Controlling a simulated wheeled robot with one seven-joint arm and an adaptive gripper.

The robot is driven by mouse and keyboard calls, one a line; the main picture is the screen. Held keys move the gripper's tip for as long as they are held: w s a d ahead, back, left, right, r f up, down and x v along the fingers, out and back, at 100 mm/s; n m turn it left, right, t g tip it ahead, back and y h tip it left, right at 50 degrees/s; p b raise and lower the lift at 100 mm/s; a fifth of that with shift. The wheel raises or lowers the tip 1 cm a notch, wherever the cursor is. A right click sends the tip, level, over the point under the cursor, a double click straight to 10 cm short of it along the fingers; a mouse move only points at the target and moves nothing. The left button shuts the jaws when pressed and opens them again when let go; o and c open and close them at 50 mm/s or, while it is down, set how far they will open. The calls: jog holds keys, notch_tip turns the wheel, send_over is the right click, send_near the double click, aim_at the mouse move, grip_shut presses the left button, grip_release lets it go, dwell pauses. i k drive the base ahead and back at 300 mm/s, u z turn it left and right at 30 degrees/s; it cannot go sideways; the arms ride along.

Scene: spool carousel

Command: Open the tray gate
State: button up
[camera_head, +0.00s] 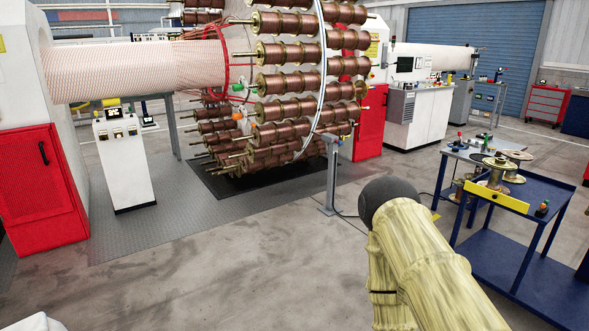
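A yellow bar (496,197), which looks like the tray gate, stands upright along the near edge of the top tray of a blue cart (541,196) at the right. It appears shut across that edge. A brass-coloured spool (497,173) stands on the tray right behind the bar. My arm, in a pale yellow sleeve with a dark rounded end, rises from the bottom right, left of the cart and apart from the bar in the picture. No gripper fingers show.
A small dark knobbed item (541,209) sits at the cart's near right corner. A grey post (331,174) stands on the floor before the carousel of copper spools (290,108). A white control pedestal (124,160) is at left. The floor in the middle is clear.

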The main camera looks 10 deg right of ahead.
aim_at(523, 207)
jog(key=u, duration=0.55)
jog(key=i, duration=1.4)
jog(key=z, duration=0.5)
jog(key=i, duration=1.4)
jog(key=z, duration=1.3)
jog(key=i, duration=1.35)
jog(key=z, duration=0.4)
